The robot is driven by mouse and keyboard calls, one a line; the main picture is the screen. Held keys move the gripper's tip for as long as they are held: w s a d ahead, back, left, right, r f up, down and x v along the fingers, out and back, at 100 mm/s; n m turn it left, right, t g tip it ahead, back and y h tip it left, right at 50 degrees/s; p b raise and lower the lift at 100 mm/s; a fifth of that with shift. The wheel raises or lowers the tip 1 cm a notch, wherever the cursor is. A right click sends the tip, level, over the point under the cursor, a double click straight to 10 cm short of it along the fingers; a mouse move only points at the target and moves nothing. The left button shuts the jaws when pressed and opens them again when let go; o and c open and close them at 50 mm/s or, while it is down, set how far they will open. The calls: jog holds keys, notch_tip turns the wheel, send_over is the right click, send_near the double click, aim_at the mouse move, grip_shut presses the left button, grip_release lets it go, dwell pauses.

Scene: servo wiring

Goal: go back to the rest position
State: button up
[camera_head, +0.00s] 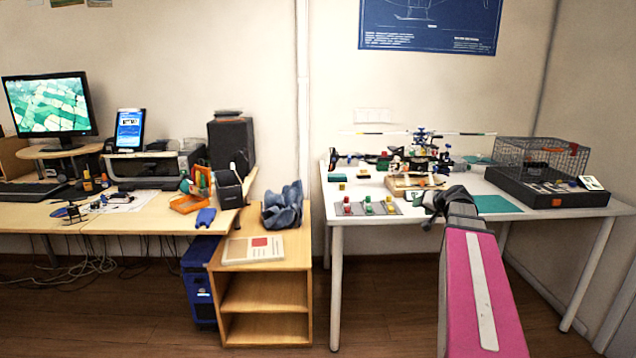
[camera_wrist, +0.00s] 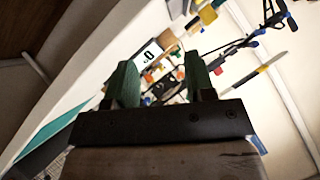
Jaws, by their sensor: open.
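My gripper (camera_wrist: 162,88) shows in the wrist view with its two green fingers apart and nothing between them. In the head view, my gripper (camera_head: 430,212) is over the front part of the white table (camera_head: 336,216), at the end of my pink arm. A model helicopter (camera_head: 421,150) stands at the back of the table. Small red, yellow and green parts sit on a grey mat (camera_head: 398,209) to the left of my gripper. A white card with a black mark (camera_wrist: 148,56) shows beyond the fingers in the wrist view.
A wire cage on a black base (camera_head: 545,196) stands at the table's right. A green mat (camera_head: 497,204) lies right of my gripper. A wooden shelf unit (camera_head: 262,282) with a blue cloth (camera_head: 283,207) stands left of the table. A desk with a monitor (camera_head: 49,105) is further left.

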jog(key=s+a+f+n+g, duration=0.1)
jog(key=s+a+f+g, duration=0.2)
jog(key=s+a+f, duration=0.35)
jog(key=s+a+f+n+g, duration=0.1)
jog(key=s+a+f+g, duration=0.2)
jog(key=a+f, duration=0.55)
jog(key=s+a+f+g+h, duration=0.2)
jog(key=s+f, duration=0.4)
jog(key=s+a+f+n+g+h, duration=0.1)
jog(key=s+a+f+g+h, duration=0.1)
jog(key=s+f, duration=0.4)
jog(key=shift+s+f+g, duration=0.15)
jog(key=shift+s+g, duration=0.35)
jog(key=shift+s, duration=0.1)
